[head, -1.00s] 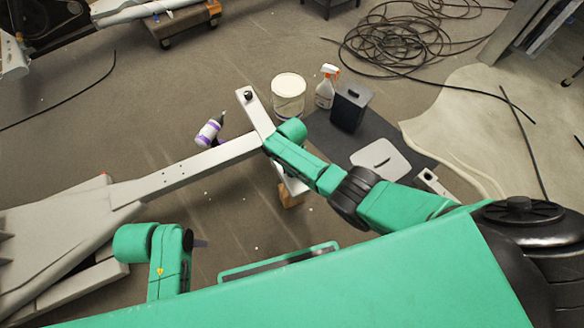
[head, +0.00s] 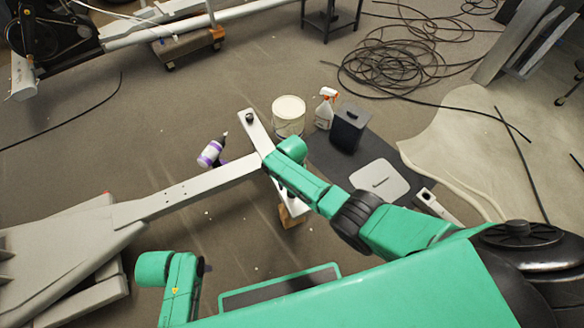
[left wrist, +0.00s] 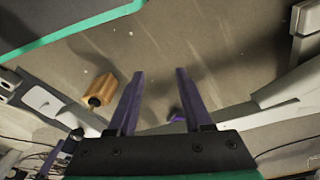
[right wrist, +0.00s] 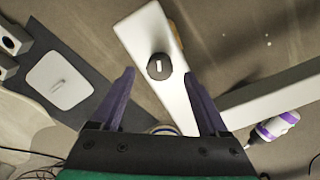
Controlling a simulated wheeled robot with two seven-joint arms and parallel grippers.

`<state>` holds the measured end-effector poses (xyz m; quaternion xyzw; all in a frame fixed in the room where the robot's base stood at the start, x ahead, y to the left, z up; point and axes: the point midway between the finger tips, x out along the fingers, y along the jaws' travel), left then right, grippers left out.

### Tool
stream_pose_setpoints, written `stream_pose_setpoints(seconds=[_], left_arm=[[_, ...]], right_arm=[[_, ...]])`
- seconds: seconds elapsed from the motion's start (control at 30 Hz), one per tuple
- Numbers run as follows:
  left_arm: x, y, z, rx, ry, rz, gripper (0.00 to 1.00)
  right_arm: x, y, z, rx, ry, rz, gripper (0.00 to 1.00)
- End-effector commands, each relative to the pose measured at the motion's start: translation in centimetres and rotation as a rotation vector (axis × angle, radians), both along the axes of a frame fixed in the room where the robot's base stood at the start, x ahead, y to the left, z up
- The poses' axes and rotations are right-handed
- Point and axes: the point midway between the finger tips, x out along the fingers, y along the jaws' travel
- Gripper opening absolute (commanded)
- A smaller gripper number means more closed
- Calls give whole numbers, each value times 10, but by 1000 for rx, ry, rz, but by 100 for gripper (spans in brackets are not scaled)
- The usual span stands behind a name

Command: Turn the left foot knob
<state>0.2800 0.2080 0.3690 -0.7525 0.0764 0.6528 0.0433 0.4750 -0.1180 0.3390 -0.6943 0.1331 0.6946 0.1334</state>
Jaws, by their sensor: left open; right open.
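The pale foot bar (head: 259,134) of the elliptical crosses the end of a long beam (head: 190,192). A black knob (head: 249,117) sits on its far end in the head view. My right arm covers much of the near part. In the right wrist view a round black knob (right wrist: 159,66) with a pale slot sits on the white bar (right wrist: 150,35). My right gripper (right wrist: 163,88) is open and empty, with that knob ahead between its fingers. My left gripper (left wrist: 160,88) is open and empty, away from the bar over the floor. I cannot tell which knob is the left one.
A wooden block (head: 292,216) is under the near end of the bar. Coiled cable (head: 395,60) lies behind.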

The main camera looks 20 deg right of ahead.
Motion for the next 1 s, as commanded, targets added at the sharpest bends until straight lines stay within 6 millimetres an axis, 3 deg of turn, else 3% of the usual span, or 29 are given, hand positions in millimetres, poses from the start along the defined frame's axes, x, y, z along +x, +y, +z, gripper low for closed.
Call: stream_pose_setpoints(seconds=[0.3, 0.6, 0.73, 1.0], left_arm=[[-29, 18, -65, 34, 23, 17, 50], [-77, 32, -105, 50, 32, -1, 50], [-87, 34, -112, 50, 32, -7, 50], [-88, 34, -114, 50, 32, -7, 50]], right_arm=[[1, 0, 56, 1, -3, -1, 78], [0, 0, 110, 1, -1, 1, 78], [0, 0, 118, 1, -1, 0, 78], [0, 0, 118, 0, -1, 0, 78]])
